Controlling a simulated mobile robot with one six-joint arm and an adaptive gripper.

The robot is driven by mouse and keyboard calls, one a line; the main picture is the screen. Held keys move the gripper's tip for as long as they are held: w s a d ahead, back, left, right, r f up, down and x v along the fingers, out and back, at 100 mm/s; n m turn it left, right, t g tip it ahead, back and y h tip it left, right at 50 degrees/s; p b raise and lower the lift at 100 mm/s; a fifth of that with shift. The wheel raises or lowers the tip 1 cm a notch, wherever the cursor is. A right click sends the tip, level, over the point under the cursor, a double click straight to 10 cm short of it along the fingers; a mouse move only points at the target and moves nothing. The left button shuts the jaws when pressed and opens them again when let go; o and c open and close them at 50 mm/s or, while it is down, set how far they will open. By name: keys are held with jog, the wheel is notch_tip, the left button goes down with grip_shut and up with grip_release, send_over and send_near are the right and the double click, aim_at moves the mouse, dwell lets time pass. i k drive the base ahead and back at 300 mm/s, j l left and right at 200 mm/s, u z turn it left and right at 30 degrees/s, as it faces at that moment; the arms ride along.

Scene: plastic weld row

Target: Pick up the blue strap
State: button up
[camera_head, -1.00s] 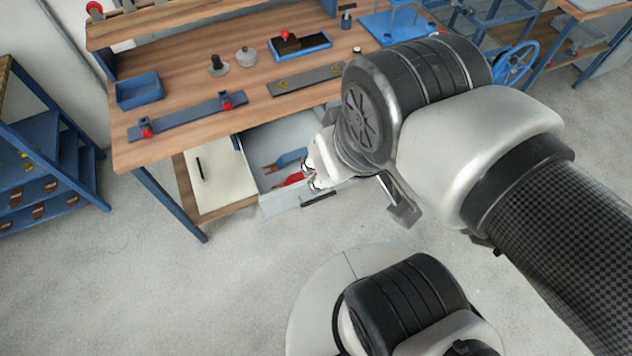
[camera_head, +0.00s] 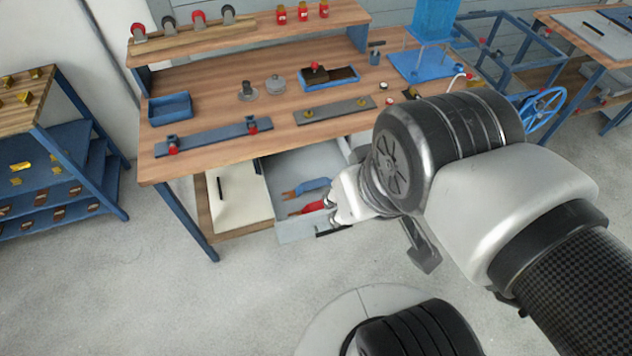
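A blue strap-like piece (camera_head: 315,184) with a brownish end lies in the open grey drawer (camera_head: 290,231) under the workbench. A red piece (camera_head: 312,207), also with a brownish end, lies nearer the drawer front. My gripper (camera_head: 331,211) is at the right part of the drawer, close to the red piece and a little nearer the front than the blue one. Its fingertips look apart, with nothing clearly held. My wrist hides the drawer's right side and perhaps the blue piece's right end.
The wooden workbench (camera_head: 225,155) overhangs the drawer. On it are a long blue bar (camera_head: 215,138) with red knobs, a grey plate (camera_head: 335,111) and a blue bin (camera_head: 170,109). A blue shelf rack (camera_head: 85,165) stands left. The floor (camera_head: 130,290) in front is clear.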

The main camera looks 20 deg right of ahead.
aim_at(303, 187)
jog(key=i+j+z, duration=0.3)
jog(key=j+z, duration=0.3)
jog(key=i+j+z, duration=0.15)
jog(key=j+z, duration=0.45)
jog(key=i+j, duration=0.05)
jog(key=j, duration=0.05)
